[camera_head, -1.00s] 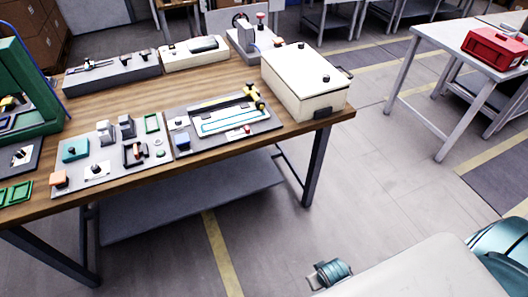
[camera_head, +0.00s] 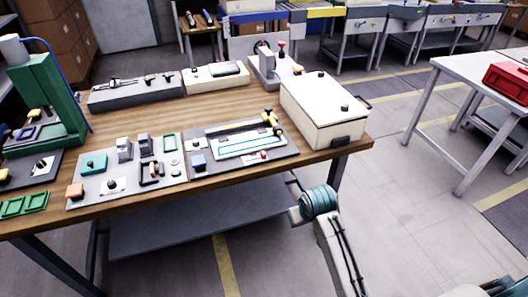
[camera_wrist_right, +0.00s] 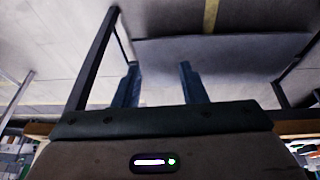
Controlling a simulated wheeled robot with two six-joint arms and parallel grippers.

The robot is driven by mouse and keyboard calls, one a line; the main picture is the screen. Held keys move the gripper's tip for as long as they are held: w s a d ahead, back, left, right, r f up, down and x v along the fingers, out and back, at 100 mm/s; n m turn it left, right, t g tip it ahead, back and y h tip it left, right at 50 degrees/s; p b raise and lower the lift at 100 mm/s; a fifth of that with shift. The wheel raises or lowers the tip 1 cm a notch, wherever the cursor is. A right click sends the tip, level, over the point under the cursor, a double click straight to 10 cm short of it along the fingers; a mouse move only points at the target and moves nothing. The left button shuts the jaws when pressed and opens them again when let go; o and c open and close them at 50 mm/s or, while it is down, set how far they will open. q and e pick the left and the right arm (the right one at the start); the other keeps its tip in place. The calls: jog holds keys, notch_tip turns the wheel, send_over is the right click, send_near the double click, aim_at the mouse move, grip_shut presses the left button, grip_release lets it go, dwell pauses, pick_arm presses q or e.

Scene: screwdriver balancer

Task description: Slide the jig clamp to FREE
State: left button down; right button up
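The labels are too small to read in the head view, so I cannot tell for certain which part is the jig clamp. A grey fixture board (camera_head: 240,165) near the table's right front carries a cyan-outlined plate (camera_head: 250,146), a blue block (camera_head: 198,162), a red knob (camera_head: 263,155) and a yellow-black handle (camera_head: 271,119). My right gripper (camera_wrist_right: 158,68) shows in the wrist view with two fingers apart and nothing between them. It faces the floor and shelf under the table. In the head view my right arm is in front of the table, clear of the board. My left gripper is not in view.
A cream box (camera_head: 326,112) stands right of the board on the wooden table (camera_head: 140,205). A panel of switches (camera_head: 125,178) lies to its left, and a green press frame (camera_head: 50,95) stands far left. Two long units stand behind. Floor in front is clear.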

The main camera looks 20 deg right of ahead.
jog(key=w+a+r, duration=0.1)
jog(key=w+r, duration=0.2)
jog(key=w, duration=0.4)
jog(key=w+a+r, duration=0.1)
jog(key=w+r, duration=0.2)
jog(key=w, duration=0.3)
send_near(263, 153)
jog(key=shift+y, duration=0.4)
jog(key=x, duration=0.3)
jog(key=p+x, duration=0.1)
jog(key=x, duration=0.2)
jog(key=d+x, duration=0.1)
jog(key=x, duration=0.1)
jog(key=shift+w+a+f+p, duration=0.1)
jog(key=shift+w+f+p, duration=0.1)
jog(key=shift+f+p, duration=0.2)
grip_shut()
jog(key=shift+a, duration=0.1)
